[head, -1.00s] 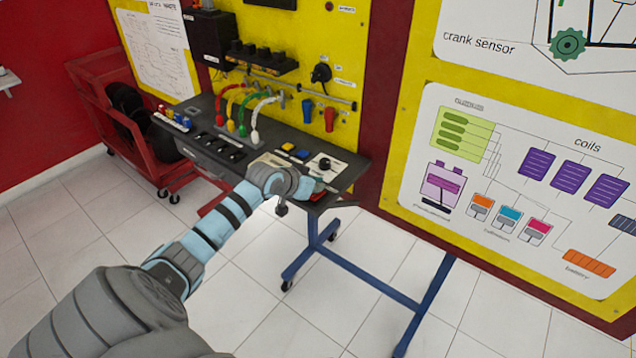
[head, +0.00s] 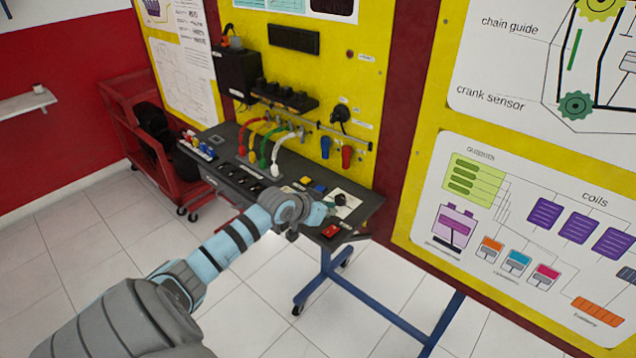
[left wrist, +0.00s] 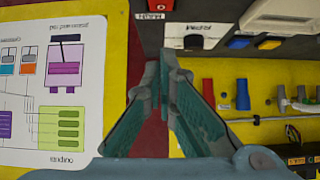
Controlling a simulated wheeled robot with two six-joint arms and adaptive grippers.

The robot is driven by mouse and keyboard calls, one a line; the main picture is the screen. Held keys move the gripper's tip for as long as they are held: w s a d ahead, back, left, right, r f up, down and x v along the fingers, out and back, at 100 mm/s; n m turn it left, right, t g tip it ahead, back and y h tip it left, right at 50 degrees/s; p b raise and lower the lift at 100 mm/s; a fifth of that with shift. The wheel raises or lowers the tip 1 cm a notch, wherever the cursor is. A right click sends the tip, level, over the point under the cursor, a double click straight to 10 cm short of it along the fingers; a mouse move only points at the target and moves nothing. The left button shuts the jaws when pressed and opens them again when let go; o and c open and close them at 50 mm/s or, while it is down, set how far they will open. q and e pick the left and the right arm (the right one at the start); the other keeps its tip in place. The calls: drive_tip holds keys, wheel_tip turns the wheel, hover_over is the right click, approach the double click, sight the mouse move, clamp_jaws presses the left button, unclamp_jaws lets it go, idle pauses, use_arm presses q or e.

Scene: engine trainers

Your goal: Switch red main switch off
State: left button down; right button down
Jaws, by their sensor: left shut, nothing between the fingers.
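The red main switch (head: 331,230) sits near the front right corner of the dark sloped console (head: 362,207). In the left wrist view its red body (left wrist: 160,5) is cut off by the top edge, above a small label. Its on or off position cannot be told. My left gripper (head: 318,213) hangs by the console's right part, just beyond the switch in the head view. In the left wrist view its fingers (left wrist: 165,80) are shut with nothing between them, apart from the switch. My right gripper is not in view.
A black knob on a white plate (head: 345,203) and blue and yellow buttons (head: 313,186) lie close to the gripper. Coloured hoses (head: 262,145) arch farther left. The yellow board (head: 365,80) stands behind. Floor in front is clear.

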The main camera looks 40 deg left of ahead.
use_arm(q)
drive_tip(key=w+r+p+v, duration=0.1)
drive_tip(key=v, duration=0.7)
drive_tip(key=shift+s+r, duration=0.1)
drive_tip(key=shift+r, duration=0.05)
